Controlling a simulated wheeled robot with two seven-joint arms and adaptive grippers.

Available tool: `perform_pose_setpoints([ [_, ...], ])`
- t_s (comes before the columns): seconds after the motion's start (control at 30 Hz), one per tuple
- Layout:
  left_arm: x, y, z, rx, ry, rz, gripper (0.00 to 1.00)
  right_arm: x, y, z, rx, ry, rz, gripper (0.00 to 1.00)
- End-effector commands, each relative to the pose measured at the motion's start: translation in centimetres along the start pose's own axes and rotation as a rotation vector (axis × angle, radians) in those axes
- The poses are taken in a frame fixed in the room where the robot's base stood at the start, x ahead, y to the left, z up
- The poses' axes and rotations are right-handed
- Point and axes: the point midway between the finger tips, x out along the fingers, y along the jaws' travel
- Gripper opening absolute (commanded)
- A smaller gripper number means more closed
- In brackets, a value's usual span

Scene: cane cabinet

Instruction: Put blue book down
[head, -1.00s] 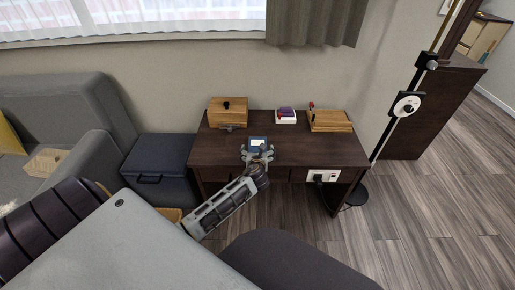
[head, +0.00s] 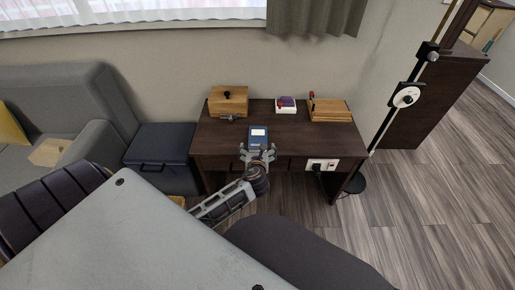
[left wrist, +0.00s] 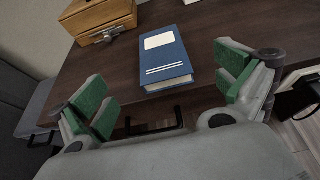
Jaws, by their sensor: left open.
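The blue book (head: 258,137) lies flat on the dark wooden desk (head: 305,140), close to its front edge. In the left wrist view the blue book (left wrist: 162,60) has a white label and white stripes, and its page edge faces me. My left gripper (head: 258,154) is at the desk's front edge, just in front of the book. In the left wrist view its green-padded fingers (left wrist: 168,90) are spread wide with a gap to the book on both sides. My right gripper is not in view.
A wooden box (head: 228,101) stands at the desk's back left. A small white and purple object (head: 286,105) and another wooden box (head: 330,109) are at the back right. A socket panel (head: 322,165) is on the desk's front. A dark chair (head: 300,250) is nearby.

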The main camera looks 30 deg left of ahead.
Motion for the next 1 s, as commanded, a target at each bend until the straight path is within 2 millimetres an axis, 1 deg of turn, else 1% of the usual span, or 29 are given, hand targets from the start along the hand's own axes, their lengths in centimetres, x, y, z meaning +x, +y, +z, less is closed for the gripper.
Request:
perform_pose_setpoints([
  [0.37,0.0,0.0,-0.1,-0.004,0.002,0.001,1.00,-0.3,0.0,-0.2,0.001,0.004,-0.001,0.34],
  [0.47,-0.1,0.1,-0.4,-0.029,0.013,0.002,1.00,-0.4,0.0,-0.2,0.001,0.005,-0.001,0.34],
  [0.57,-0.3,0.2,-1.2,-0.088,0.040,0.006,1.00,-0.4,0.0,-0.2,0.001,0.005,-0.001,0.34],
  [0.77,-1.2,0.5,-4.2,-0.314,0.137,0.033,1.00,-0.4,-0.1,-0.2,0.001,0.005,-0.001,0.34],
  [1.0,-3.2,0.9,-8.8,-0.666,0.284,0.112,1.00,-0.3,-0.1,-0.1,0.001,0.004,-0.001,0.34],
])
